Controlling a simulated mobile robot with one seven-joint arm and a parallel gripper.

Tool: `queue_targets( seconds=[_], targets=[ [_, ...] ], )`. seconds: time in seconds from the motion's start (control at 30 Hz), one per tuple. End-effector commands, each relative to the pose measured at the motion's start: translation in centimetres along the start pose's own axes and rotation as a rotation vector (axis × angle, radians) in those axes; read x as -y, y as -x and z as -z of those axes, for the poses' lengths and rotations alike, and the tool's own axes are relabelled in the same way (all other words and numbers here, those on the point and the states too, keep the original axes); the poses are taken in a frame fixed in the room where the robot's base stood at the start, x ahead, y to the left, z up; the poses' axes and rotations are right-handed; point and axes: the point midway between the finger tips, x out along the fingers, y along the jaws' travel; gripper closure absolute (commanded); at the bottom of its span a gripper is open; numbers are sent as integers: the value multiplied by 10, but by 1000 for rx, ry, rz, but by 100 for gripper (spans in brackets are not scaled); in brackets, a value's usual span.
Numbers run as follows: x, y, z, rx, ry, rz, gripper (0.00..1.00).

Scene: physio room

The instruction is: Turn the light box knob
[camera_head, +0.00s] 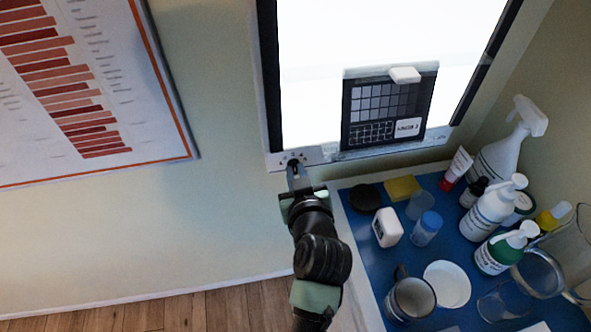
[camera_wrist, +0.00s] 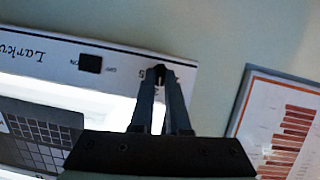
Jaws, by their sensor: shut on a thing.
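The light box (camera_head: 385,35) is mounted on the wall, its screen glowing white. Its pale lower frame strip carries the controls, and a black on/off switch (camera_wrist: 90,63) shows there in the wrist view. The knob (camera_wrist: 160,73) is a small dark piece near the end of that strip, mostly hidden between my fingertips. My gripper (camera_head: 294,165) reaches up to the lower left corner of the light box. In the wrist view its two fingers (camera_wrist: 160,80) are closed together around the knob.
A dark film sheet (camera_head: 385,108) is held on the lit screen by a white clip (camera_head: 405,75). Below right, a blue-topped surface (camera_head: 375,262) holds several bottles, cups and jars close to my arm. A framed chart (camera_head: 80,85) hangs at left. The wall between is bare.

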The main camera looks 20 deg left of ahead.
Motion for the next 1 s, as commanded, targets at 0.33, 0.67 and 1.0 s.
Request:
queue_targets(
  seconds=[0.33,0.67,1.0],
  targets=[
    [-2,-1,2,-6,-102,41,100],
    [-1,-1,3,-7,-111,45,100],
    [0,-1,3,-6,-109,47,56]
  ],
)
